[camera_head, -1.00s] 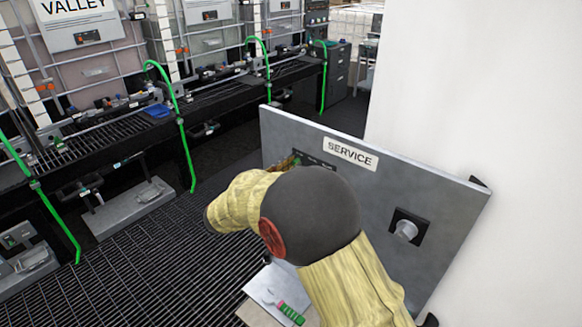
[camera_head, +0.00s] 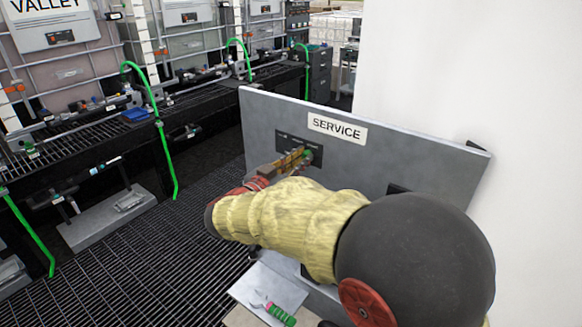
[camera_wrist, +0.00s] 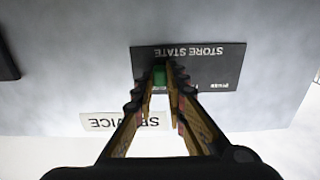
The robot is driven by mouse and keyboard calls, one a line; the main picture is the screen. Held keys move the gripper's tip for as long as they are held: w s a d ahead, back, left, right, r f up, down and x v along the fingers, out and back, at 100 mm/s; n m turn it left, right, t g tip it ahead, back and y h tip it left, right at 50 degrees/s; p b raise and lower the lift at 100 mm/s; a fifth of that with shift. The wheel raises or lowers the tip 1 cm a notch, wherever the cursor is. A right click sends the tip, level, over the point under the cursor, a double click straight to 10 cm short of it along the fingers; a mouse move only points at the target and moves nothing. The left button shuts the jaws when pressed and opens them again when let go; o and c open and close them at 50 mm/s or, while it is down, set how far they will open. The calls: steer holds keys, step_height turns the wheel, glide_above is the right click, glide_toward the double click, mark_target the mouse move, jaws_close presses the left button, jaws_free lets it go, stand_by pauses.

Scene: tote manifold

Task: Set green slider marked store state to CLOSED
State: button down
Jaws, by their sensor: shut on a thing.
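The green slider (camera_wrist: 159,75) sits on a dark plate marked STORE STATE (camera_wrist: 215,68), which appears upside down in the wrist view. In the head view the green slider (camera_head: 308,155) shows at the right part of the dark plate (camera_head: 285,138) on the grey service panel (camera_head: 390,160). My gripper (camera_wrist: 160,72) has its fingertips shut on the slider, one finger on each side. In the head view my gripper (camera_head: 298,157) reaches the panel from the front. Most of the plate's position lettering is hidden by the fingers or too small to read.
A SERVICE label (camera_head: 337,129) is above the plate. A small shelf (camera_head: 268,288) below holds a tool with a green handle (camera_head: 281,315). A white wall (camera_head: 450,70) stands behind the panel. Green hoses (camera_head: 160,130) and racks are at the left, over dark grating.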

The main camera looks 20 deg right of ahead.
steer(key=shift+s+d+b, duration=0.35)
steer(key=shift+s+b, duration=0.05)
steer(key=shift+s, duration=0.1)
steer(key=c, duration=1.8)
jaws_free()
steer(key=shift+s+d, duration=0.1)
steer(key=v, duration=1.2)
